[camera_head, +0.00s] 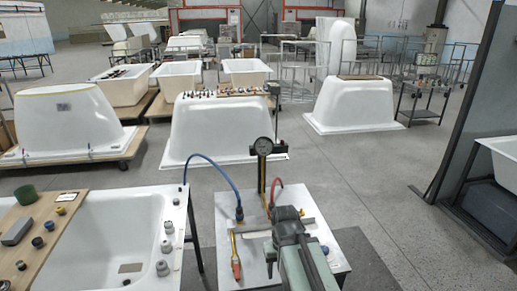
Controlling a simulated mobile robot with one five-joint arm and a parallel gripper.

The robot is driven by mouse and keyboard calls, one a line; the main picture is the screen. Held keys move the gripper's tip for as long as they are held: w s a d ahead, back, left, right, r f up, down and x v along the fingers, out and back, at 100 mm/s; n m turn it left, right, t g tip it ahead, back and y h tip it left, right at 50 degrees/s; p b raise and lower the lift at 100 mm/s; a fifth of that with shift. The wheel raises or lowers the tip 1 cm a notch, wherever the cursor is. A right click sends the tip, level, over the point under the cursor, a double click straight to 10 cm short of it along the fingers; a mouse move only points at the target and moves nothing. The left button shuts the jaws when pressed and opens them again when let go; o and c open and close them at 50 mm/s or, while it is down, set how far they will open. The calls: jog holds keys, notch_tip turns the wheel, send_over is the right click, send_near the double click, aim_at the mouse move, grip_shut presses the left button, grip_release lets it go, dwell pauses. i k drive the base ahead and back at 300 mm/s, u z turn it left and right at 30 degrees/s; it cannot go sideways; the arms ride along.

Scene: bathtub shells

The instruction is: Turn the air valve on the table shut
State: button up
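A small table with a pale top (222,216) stands at the front centre. I cannot make out the air valve for certain among the fittings. A yellow and orange-red piece (236,266) lies at the table's left front. My grey-green arm reaches over the table from the bottom edge. My gripper (271,256) seems to be at its dark end; its fingers are hard to make out.
A white tub (100,222) at the left has a wooden board (40,222) across it with several small parts. White tub shells (222,130) (355,104) stand behind. A dark frame (470,100) rises at the right. Grey floor (370,185) is clear right of the table.

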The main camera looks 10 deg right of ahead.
aim_at(237, 273)
jog(key=z, duration=0.85)
jog(key=k, duration=1.55)
jog(key=u, duration=2.15)
jog(key=i, duration=1)
jog(key=z, duration=0.05)
